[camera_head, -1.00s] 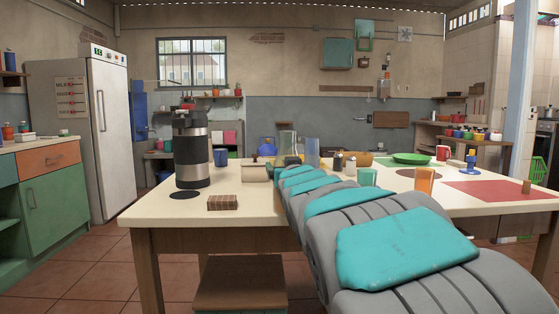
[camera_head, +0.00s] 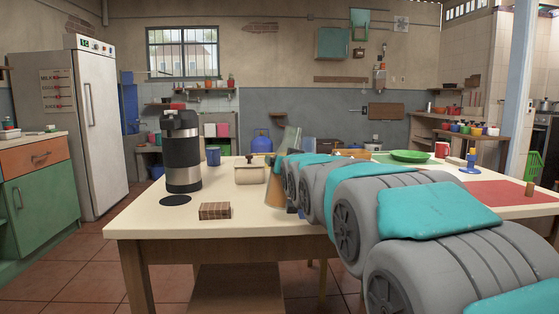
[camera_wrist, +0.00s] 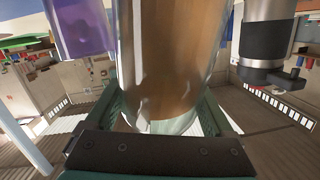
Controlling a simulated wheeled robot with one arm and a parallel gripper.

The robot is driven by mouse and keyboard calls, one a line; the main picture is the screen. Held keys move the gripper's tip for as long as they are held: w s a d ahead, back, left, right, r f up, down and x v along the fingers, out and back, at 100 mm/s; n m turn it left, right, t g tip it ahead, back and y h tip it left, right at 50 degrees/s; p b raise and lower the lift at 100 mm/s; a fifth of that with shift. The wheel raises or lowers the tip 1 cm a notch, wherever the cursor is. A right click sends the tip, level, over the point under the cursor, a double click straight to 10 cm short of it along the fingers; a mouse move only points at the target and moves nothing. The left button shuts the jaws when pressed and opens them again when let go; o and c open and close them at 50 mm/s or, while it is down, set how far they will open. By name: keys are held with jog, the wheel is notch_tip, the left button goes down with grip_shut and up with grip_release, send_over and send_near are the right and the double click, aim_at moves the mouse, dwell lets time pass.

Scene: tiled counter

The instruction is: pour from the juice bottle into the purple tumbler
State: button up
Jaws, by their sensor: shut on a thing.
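The juice bottle (camera_wrist: 175,60) is clear with orange-brown contents and fills the middle of the wrist view, which looks upside down. My gripper (camera_wrist: 165,108) is shut on it, with a green finger on each side. The purple tumbler (camera_wrist: 80,25) is see-through and shows at the upper left of the wrist view, beside the bottle and apart from the fingers. In the head view my arm hides the gripper. An orange-brown shape (camera_head: 276,186) beside the arm's end looks like part of the bottle. I cannot clearly make out the tumbler there.
A black-and-steel flask (camera_head: 183,155) stands on the table's left, also in the wrist view (camera_wrist: 266,40). A small brick-patterned block (camera_head: 214,211) and a cream container (camera_head: 249,173) are near it.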

aim_at(272, 178)
jog(key=m+g+p, duration=0.1)
jog(key=p, duration=0.1)
jog(key=r+m+g+p, duration=0.1)
jog(key=p, duration=0.1)
jog(key=shift+s+m+y+p, duration=0.1)
jog(key=shift+m+y+p, duration=0.2)
jog(key=shift+m+y, duration=0.1)
jog(key=shift+s+a+f+m+g+y+p, duration=0.15)
jog(key=shift+a+f+m+g+p, duration=0.15)
jog(key=shift+f, duration=0.35)
jog(key=shift+s+a+f+m+g+y+p, duration=0.15)
jog(key=shift+a+f+m+g, duration=0.2)
jog(key=shift+f, duration=0.25)
jog(key=shift+s+a+f+m+g+y+p, duration=0.35)
jog(key=shift+f+m+y+p, duration=0.2)
jog(key=shift+m+p, duration=0.35)
jog(key=shift+s+a+f+m+g+y+p, duration=0.15)
jog(key=shift+a+f+m+g+y+p, duration=0.1)
jog(key=shift+f+m+g+p, duration=0.15)
jog(key=shift+s+a+f+m+g+y+p, duration=0.15)
jog(key=shift+f+m+g+y+p, duration=0.1)
jog(key=shift+f+p, duration=0.2)
jog(key=shift+f, duration=0.2)
jog(key=shift+s+a+r+m+g+y+p, duration=0.1)
jog(key=shift+r+m+g+y+p, duration=0.1)
jog(key=shift+r+m+y+p, duration=0.15)
jog(key=shift+a+r+m+g+y+p, duration=0.1)
jog(key=shift+r+m+g+y+p, duration=0.1)
jog(key=shift+r+m+p, duration=0.15)
dwell(3.3)
